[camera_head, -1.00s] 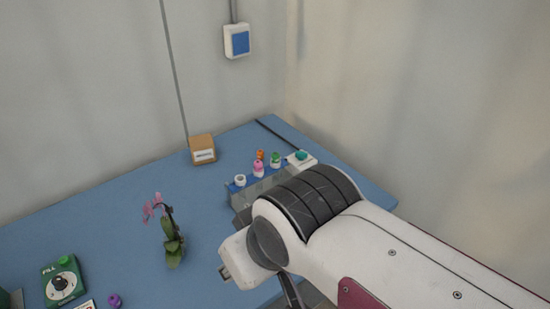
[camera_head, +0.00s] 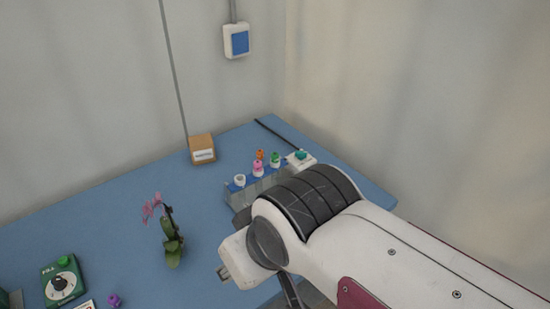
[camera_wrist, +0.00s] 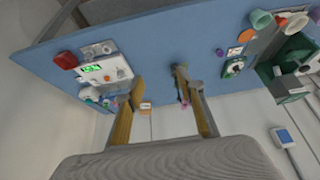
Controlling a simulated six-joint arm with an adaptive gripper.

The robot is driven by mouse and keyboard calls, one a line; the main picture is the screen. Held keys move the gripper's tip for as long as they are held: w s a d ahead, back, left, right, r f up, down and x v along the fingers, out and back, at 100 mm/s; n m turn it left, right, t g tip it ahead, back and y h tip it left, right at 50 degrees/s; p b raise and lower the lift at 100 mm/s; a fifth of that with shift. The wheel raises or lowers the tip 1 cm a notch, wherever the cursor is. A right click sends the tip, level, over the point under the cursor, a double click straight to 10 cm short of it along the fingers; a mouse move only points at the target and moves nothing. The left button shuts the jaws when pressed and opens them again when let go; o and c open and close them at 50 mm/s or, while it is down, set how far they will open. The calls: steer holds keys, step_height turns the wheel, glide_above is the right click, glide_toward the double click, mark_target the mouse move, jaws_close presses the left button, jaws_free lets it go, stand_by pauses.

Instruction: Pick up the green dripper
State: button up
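The green dripper (camera_head: 275,159) is a small green-topped piece in the head view. My arm hides part of the rack's front.
A white device with a green display (camera_wrist: 95,70) sits left in the wrist view. An orchid (camera_head: 172,245), a cardboard box (camera_head: 202,149) and a green dial box (camera_head: 62,282) stand on the blue table (camera_head: 110,212).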

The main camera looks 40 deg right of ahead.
mark_target(275, 159)
steer(key=shift+d, duration=0.1)
steer(key=w+d+f+m+h, duration=0.1)
steer(key=w+d+f, duration=0.4)
steer(key=d+f, duration=0.2)
steer(key=w+d+f+m+h, duration=0.1)
steer(key=w+d+f, duration=0.4)
steer(key=d, duration=0.5)
steer(key=w+d+f+m+h, duration=0.1)
steer(key=w+d+f+m, duration=0.2)
steer(key=d+f, duration=0.6)
steer(key=shift+w+g, duration=0.3)
steer(key=shift+w, duration=0.95)
steer(key=shift+t+h, duration=0.4)
steer(key=shift+t, duration=0.5)
steer(key=w+d, duration=0.2)
steer(key=w, duration=0.1)
steer(key=shift+w+d+f, duration=0.15)
steer(key=shift+d+f, duration=0.1)
steer(key=shift+f, duration=0.15)
steer(key=w, duration=0.1)
steer(key=w+d+r+t, duration=0.1)
steer(key=shift+w+h, duration=0.3)
steer(key=w+r+t, duration=0.4)
steer(key=w+r, duration=0.2)
steer(key=r, duration=0.2)
steer(key=shift+d+n+t+h, duration=0.3)
steer(key=shift+d+t, duration=0.1)
